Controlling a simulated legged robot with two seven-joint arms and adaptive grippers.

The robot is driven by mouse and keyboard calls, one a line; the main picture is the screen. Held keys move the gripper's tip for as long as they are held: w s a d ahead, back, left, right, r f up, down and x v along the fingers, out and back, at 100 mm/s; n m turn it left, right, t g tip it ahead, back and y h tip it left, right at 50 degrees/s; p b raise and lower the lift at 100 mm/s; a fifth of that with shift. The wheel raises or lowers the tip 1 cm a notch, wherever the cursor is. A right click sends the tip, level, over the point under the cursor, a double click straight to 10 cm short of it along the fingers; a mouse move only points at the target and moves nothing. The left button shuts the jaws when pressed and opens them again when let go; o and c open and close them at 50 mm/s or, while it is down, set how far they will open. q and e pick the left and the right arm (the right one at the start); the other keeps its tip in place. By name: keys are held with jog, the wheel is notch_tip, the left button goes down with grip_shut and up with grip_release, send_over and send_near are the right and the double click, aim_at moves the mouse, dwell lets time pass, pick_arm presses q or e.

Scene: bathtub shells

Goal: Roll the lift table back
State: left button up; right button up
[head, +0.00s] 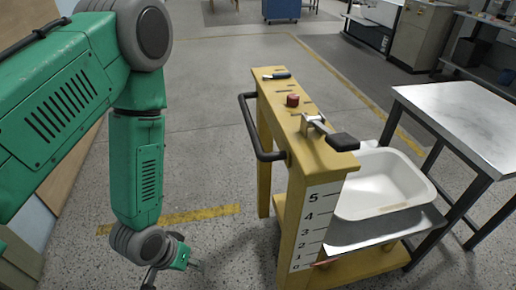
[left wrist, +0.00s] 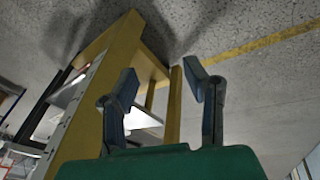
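The yellow lift table (head: 310,135) stands in the middle of the head view, with a black bar handle (head: 262,150) on its left side. A white tub shell (head: 380,183) sits on its metal platform (head: 385,228). The red pointer (head: 325,262) is near the bottom of the 0–5 scale. My left gripper (head: 188,264) hangs low, left of the table and apart from the handle. In the left wrist view my left gripper (left wrist: 160,70) has its fingers spread with nothing held; the yellow frame (left wrist: 95,95) shows behind and left. My right gripper is out of view.
A red button (head: 292,100) and a black-ended lever (head: 340,141) are on the lift table's top. A grey-topped workbench (head: 465,120) stands close on the right. A blue cabinet (head: 282,9) is far back. Floor behind and left of the lift table is clear, with yellow lines.

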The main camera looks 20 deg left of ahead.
pick_arm(q)
jog(key=w+a+r+n+t+h+b, duration=0.1)
jog(key=w+r+n+t, duration=0.1)
jog(key=w, duration=0.5)
jog(key=w+r+n+t+h+b, duration=0.1)
jog(key=w+r+n+t, duration=0.15)
jog(key=w, duration=0.45)
jog(key=n+t+h+b, duration=0.3)
jog(key=n+t+h, duration=0.1)
jog(key=t+h, duration=0.15)
send_near(249, 122)
jog(key=x, duration=0.3)
jog(key=a+b+x, duration=0.1)
jog(key=x, duration=0.3)
jog(key=f+b+x, duration=0.1)
jog(key=x, duration=0.2)
jog(key=shift+w+f, duration=0.1)
jog(key=shift+w, duration=0.85)
jog(key=shift+d, duration=0.1)
jog(key=shift+c, duration=0.5)
jog(key=shift+f, duration=0.1)
grip_shut()
